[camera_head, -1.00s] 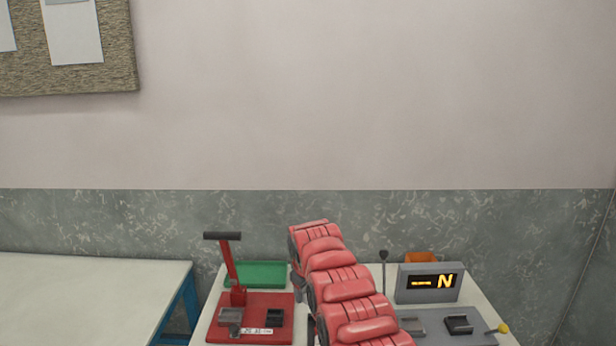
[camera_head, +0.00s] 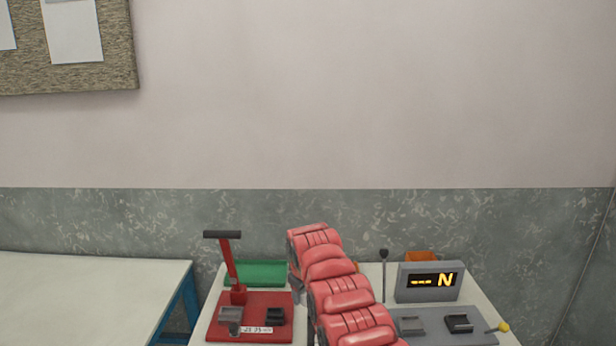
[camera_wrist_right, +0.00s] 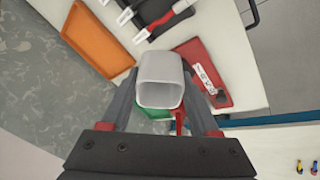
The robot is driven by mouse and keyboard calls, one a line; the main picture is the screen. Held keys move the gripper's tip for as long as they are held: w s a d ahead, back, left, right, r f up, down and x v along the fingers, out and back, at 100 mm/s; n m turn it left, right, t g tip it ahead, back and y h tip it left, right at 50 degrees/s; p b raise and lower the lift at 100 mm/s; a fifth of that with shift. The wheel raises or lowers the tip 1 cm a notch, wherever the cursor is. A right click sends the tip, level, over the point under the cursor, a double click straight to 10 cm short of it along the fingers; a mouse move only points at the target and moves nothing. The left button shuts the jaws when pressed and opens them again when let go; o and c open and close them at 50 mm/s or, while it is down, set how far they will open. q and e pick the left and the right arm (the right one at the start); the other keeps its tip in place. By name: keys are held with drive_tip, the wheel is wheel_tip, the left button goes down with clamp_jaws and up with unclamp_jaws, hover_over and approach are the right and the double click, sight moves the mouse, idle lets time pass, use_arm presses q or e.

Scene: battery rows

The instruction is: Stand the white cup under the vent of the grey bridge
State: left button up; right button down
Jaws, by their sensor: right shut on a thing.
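The white cup (camera_wrist_right: 161,72) is squarish with rounded corners. In the right wrist view it sits between the two grey fingers of my right gripper (camera_wrist_right: 160,88), which is shut on it. In the head view my red segmented right arm reaches over the middle of the table, and the cup is hidden there. A grey box with a lit display (camera_head: 430,282) stands at the right of the table. I cannot make out a vent or tell whether this box is the grey bridge. My left gripper is not in view.
A red plate (camera_head: 262,302) with an upright red lever stands left of my arm, in front of a green tray (camera_head: 258,272). A grey base (camera_head: 432,336) with a yellow-knobbed lever lies at the right. An orange tray (camera_wrist_right: 97,40) shows in the right wrist view.

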drive_tip(key=shift+d, duration=0.1)
drive_tip(key=shift+f, duration=0.35)
drive_tip(key=shift+s+a+f, duration=0.1)
drive_tip(key=shift+a+f, duration=0.05)
drive_tip(key=shift+a, duration=0.2)
drive_tip(key=shift+d, duration=0.2)
drive_tip(key=shift+f+b, duration=0.15)
drive_tip(key=shift+b, duration=0.15)
